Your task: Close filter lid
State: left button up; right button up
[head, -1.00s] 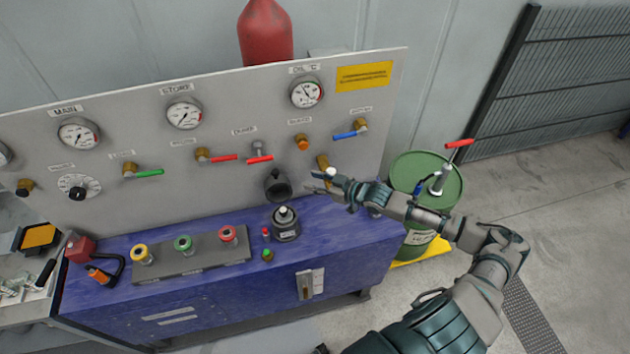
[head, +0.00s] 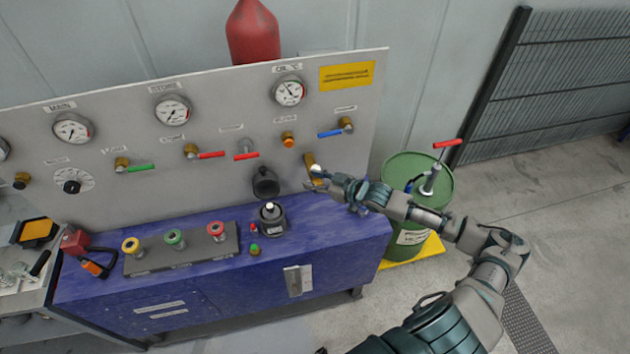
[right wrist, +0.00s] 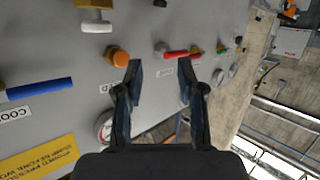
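The filter is a dark round housing (head: 273,222) with a pale knob or rod on top, standing on the blue cabinet top. The dark cup-shaped part just behind and above it, which looks like the filter lid (head: 265,183), stands raised in front of the panel, apart from the housing's top. My right gripper (head: 311,180) is to the right of the lid, pointing left, with a visible gap between them. In the right wrist view its two fingers (right wrist: 158,80) are apart with nothing between them. The filter does not show clearly there. My left gripper is out of view.
A grey panel (head: 215,110) with gauges and valve levers rises behind the cabinet. A brass handle (head: 311,165) is close behind my right gripper. Small red and green buttons (head: 254,248) sit left of the filter. A green drum (head: 405,170) stands at right.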

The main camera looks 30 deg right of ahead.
jog(key=shift+w, duration=0.15)
jog(key=shift+w+a, duration=0.1)
jog(key=shift+a, duration=0.05)
jog(key=v, duration=0.7)
dwell(0.4)
jog(key=shift+s+d+f, duration=0.15)
jog(key=shift+s+d, duration=0.05)
jog(key=shift+d, duration=0.1)
dwell(0.3)
